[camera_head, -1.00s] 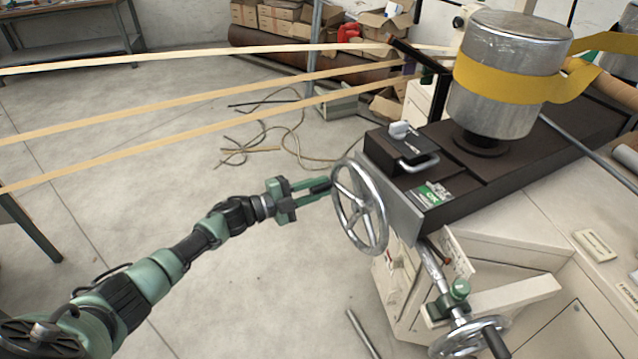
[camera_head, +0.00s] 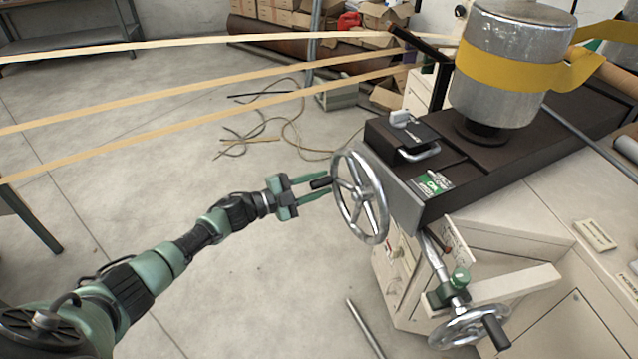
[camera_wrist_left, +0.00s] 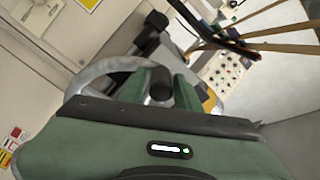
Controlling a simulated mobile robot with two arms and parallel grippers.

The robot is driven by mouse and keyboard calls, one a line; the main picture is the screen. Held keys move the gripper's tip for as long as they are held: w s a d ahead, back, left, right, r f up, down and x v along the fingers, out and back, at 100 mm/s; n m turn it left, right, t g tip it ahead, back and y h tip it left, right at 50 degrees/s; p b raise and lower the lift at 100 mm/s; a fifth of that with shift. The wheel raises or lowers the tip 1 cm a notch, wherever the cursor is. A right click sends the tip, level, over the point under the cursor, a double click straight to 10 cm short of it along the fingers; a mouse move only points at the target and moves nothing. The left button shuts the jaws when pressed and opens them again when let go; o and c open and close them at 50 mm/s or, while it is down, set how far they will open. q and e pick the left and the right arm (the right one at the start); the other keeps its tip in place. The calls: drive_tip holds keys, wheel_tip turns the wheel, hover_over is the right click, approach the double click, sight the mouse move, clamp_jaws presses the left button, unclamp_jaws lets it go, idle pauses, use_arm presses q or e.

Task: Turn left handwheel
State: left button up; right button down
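The left handwheel (camera_head: 345,212) is a spoked chrome wheel on the near left end of the dark machine housing. Its black handle (camera_head: 320,184) sticks out to the left from the rim. My left gripper (camera_head: 327,185) is at the wheel's left side, its two green fingers apart, one above and one below the handle. In the left wrist view, the handle's round end (camera_wrist_left: 160,82) shows between the fingers, with part of the chrome rim (camera_wrist_left: 105,67) behind. Gaps beside the handle suggest it is not clamped. My right gripper is not in view.
A second chrome handwheel (camera_head: 462,328) with a black handle sits lower right, near a green clamp (camera_head: 450,290). A metal drum (camera_head: 508,70) with a yellow band stands on the housing (camera_head: 480,178). Pale strips cross above my arm.

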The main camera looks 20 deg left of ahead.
use_arm(q)
drive_tip(key=shift+o, duration=0.2)
drive_tip(key=v, duration=0.8)
drive_tip(key=shift+b, duration=0.3)
drive_tip(key=s+a+f+n+y, duration=0.2)
drive_tip(key=f+n+y, duration=0.15)
drive_tip(key=f, duration=0.55)
drive_tip(key=s+a+f+n+y, duration=0.1)
drive_tip(key=f+n+y, duration=0.25)
drive_tip(key=f, duration=0.45)
drive_tip(key=s+f+n+g+y+p, duration=0.25)
drive_tip(key=s+f+n, duration=0.25)
drive_tip(key=s+f, duration=0.9)
drive_tip(key=s+d+f+n+g, duration=0.1)
drive_tip(key=s+d+f+g, duration=0.2)
drive_tip(key=s+f, duration=0.3)
drive_tip(key=s+d+f+n+g+y, duration=0.1)
drive_tip(key=s+f, duration=0.5)
drive_tip(key=s, duration=1.1)
drive_tip(key=s+d+f+n+g+y, duration=0.1)
drive_tip(key=s+d+f+n+g, duration=0.2)
drive_tip(key=s+d+f+g, duration=0.3)
drive_tip(key=s, duration=0.5)
drive_tip(key=shift+s, duration=0.3)
drive_tip(key=shift+w, duration=0.1)
